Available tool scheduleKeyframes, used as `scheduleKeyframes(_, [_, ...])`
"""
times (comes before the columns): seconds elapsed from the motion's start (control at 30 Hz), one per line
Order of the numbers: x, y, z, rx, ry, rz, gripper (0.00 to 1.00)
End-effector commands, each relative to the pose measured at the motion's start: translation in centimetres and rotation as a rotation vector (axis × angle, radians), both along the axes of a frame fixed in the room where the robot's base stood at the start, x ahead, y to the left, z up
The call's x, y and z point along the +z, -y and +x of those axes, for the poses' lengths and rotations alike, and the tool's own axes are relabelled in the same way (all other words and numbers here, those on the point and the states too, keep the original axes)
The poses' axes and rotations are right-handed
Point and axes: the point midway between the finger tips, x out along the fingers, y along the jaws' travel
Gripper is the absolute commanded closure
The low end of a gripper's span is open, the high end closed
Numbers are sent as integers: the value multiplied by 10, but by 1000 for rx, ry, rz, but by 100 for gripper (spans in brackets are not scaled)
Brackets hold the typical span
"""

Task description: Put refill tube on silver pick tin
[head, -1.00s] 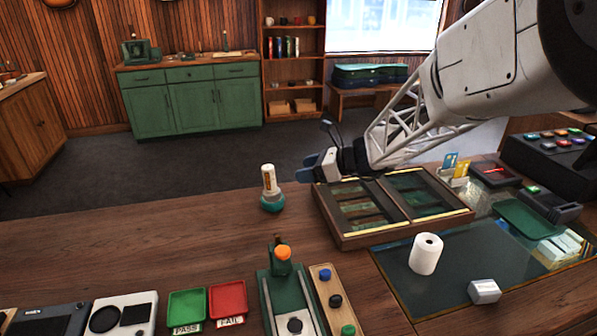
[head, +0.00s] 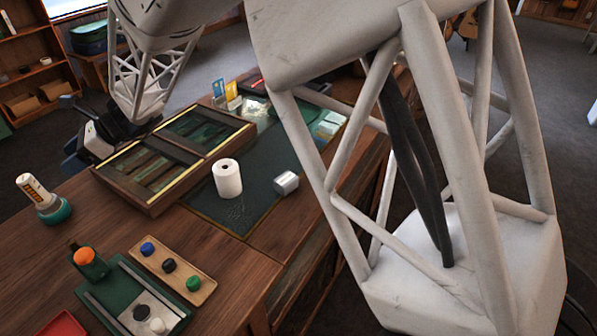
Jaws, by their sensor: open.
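A white tube with an orange label (head: 32,188), which looks like the refill tube, stands slightly tilted in the picture in a round teal base (head: 55,213) on the wooden counter at left. A small silver tin (head: 286,183), which looks like the pick tin, rests on the dark mat at centre, right of a white paper roll. My gripper (head: 72,157) is open, beyond the tube and at the far left edge of the wooden display case. It is apart from both tube and tin. Its fingertips are small and partly blurred.
The divided wooden display case (head: 170,160) lies between my gripper and the tin. The white paper roll (head: 227,180) stands upright close to the tin. A wooden tray with coloured knobs (head: 172,268) and a green tool (head: 130,300) lie in front. My arm hides the right side.

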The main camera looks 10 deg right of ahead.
Motion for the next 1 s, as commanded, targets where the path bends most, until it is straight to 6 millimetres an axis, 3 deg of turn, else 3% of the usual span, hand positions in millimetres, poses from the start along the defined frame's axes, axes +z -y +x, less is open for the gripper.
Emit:
scheduleKeyframes(0.17, [4, 11, -2, 10, 30, -10, 37])
scheduleKeyframes(0.37, [19, 54, -11, 51, 142, -54, 37])
scheduleKeyframes(0.63, [44, 151, -41, 163, 397, -170, 37])
scheduleKeyframes(1.0, [59, 286, -100, 364, 721, -372, 37])
